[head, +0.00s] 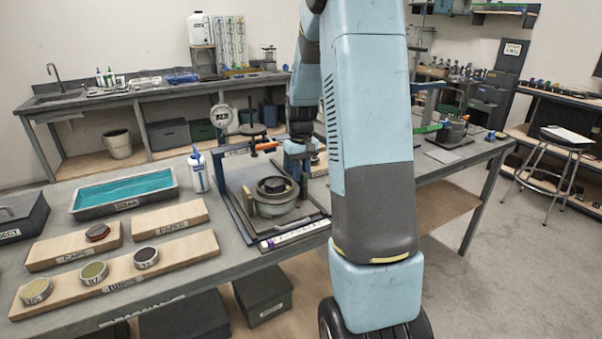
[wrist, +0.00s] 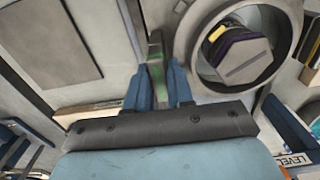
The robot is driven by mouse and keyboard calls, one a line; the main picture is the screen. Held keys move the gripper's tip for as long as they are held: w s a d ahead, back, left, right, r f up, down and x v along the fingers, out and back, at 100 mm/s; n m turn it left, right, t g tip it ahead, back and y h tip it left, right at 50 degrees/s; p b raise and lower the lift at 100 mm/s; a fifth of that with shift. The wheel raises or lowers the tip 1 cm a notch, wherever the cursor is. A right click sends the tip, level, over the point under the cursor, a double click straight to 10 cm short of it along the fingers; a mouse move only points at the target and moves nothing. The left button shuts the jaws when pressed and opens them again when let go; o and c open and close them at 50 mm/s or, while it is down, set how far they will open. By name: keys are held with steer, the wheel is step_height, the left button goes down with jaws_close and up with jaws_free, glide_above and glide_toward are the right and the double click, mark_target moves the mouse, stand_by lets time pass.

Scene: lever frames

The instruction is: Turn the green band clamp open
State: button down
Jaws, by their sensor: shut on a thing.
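In the wrist view my gripper (wrist: 158,78) is shut on a narrow grey and green lever (wrist: 156,50), the visible part of the green band clamp. The lever stands between the two blue fingers, just left of a round grey ring (wrist: 202,66). In the head view the ring (head: 268,209) stands on the dark fixture plate (head: 238,212). My arm hides most of the gripper and the lever there.
A white level strip (head: 290,236) lies along the fixture's front edge. An orange-handled part (head: 266,146) and a round gauge (head: 223,119) stand behind.

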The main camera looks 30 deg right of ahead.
stand_by(0.3)
steer(key=c, duration=1.1)
jaws_free()
steer(key=shift+r, duration=0.1)
step_height(320, 180, up, 14)
steer(key=shift+f, duration=0.25)
